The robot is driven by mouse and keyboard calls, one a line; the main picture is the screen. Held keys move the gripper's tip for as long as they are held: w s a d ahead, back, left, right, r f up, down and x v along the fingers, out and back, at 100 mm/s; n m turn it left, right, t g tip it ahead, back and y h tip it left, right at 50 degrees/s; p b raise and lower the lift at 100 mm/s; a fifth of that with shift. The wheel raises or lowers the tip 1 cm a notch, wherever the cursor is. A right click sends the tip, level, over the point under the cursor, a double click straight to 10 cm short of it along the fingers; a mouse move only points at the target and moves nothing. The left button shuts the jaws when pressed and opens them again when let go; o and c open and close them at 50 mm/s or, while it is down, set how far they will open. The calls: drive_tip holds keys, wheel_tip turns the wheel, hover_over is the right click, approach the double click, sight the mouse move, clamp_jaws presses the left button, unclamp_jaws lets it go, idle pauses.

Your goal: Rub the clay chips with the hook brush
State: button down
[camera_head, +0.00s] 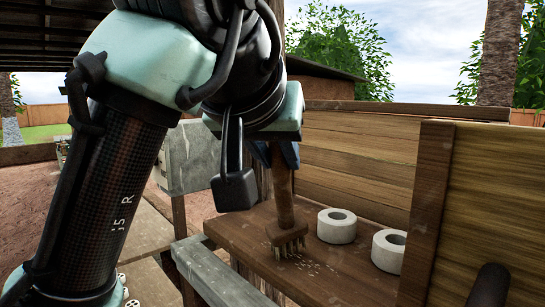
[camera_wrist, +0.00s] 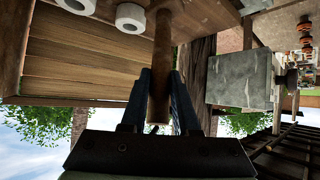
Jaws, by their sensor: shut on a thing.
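The hook brush (camera_head: 285,210) has a brown wooden handle, a wooden head and pale bristles. It stands nearly upright, bristles down, over the wooden shelf (camera_head: 350,280). My gripper (camera_head: 281,158) is shut on the upper handle; its dark blue fingers are partly hidden by my arm. The clay chips (camera_head: 314,265) are small pale flecks on the shelf around and to the right of the bristles. I cannot tell whether the bristles touch them. In the wrist view the handle (camera_wrist: 162,60) lies between my two fingers (camera_wrist: 165,90), and the chips cannot be made out.
Two white rings stand on the shelf, one (camera_head: 337,232) close right of the brush, one (camera_head: 386,257) farther right. A plank wall (camera_head: 360,165) closes the back and a wooden panel (camera_head: 430,215) the right. A grey block (camera_head: 187,160) stands to the left.

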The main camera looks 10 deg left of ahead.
drive_tip(key=s+d, duration=0.5)
drive_tip(key=d, duration=0.2)
drive_tip(key=shift+s, duration=0.15)
idle(0.7)
drive_tip(key=shift+d, duration=0.1)
wheel_tip(320, 180, up, 6)
drive_tip(key=p, duration=0.2)
idle(0.4)
drive_tip(key=shift+r, duration=1.5)
